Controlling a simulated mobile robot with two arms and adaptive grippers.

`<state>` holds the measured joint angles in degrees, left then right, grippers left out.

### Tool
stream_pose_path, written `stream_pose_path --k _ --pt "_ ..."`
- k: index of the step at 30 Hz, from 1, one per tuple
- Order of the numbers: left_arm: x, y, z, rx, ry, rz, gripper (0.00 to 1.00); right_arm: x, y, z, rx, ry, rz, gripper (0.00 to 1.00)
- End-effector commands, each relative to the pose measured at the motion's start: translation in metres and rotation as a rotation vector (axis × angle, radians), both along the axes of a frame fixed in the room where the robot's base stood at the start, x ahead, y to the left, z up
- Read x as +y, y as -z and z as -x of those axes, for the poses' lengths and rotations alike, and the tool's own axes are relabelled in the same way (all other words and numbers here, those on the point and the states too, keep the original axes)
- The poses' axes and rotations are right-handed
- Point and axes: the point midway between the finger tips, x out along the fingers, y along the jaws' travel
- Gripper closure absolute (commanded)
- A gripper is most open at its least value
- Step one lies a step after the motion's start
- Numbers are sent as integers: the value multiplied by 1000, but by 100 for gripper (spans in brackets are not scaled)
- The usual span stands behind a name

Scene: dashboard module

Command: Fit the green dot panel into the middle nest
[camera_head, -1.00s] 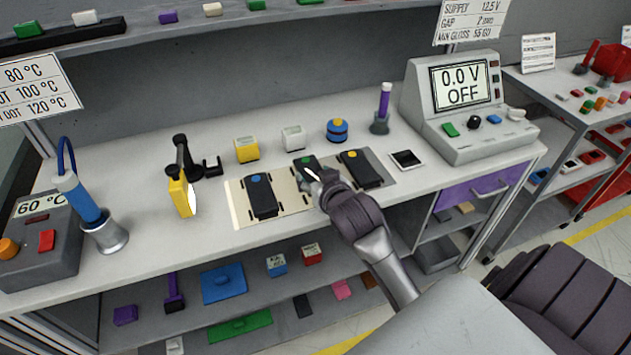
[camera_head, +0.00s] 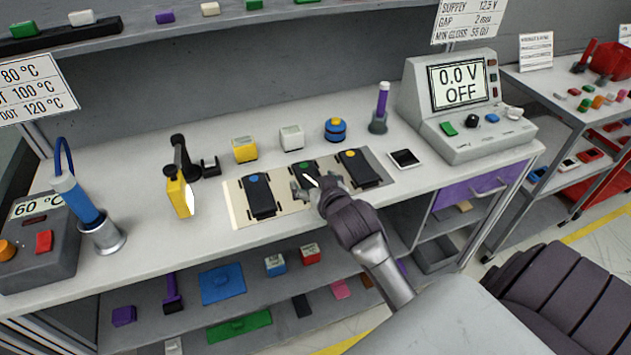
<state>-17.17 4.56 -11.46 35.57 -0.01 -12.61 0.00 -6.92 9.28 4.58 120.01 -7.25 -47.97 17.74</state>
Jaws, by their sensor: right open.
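The green dot panel (camera_head: 306,166) is a black piece with a green dot at its far end. It is at the middle place of the pale nest plate (camera_head: 234,206), between a black panel with a blue dot (camera_head: 261,198) and one with a yellow dot (camera_head: 360,170). My right gripper (camera_head: 314,183) is open over the near part of the green dot panel and hides much of it and of the middle nest. I cannot tell whether the panel lies fully flat in the nest. My left gripper is not in view.
Behind the plate stand a yellow block (camera_head: 245,149), a white block (camera_head: 291,138) and a blue round piece (camera_head: 336,130). The meter unit (camera_head: 465,110) is at the right.

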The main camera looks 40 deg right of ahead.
Motion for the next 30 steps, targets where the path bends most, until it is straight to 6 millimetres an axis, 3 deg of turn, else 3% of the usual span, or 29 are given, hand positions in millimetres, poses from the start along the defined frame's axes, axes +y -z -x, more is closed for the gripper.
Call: stream_pose_path --k 5,18,24,30 --pt "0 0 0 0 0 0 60 3 -7 12 1 -1 -1 15" --pt "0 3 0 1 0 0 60 22 -40 92 1 -1 -2 15" --pt "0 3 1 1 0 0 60 26 -48 106 -1 0 0 15" --pt "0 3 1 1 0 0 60 26 -49 108 -1 0 0 15"
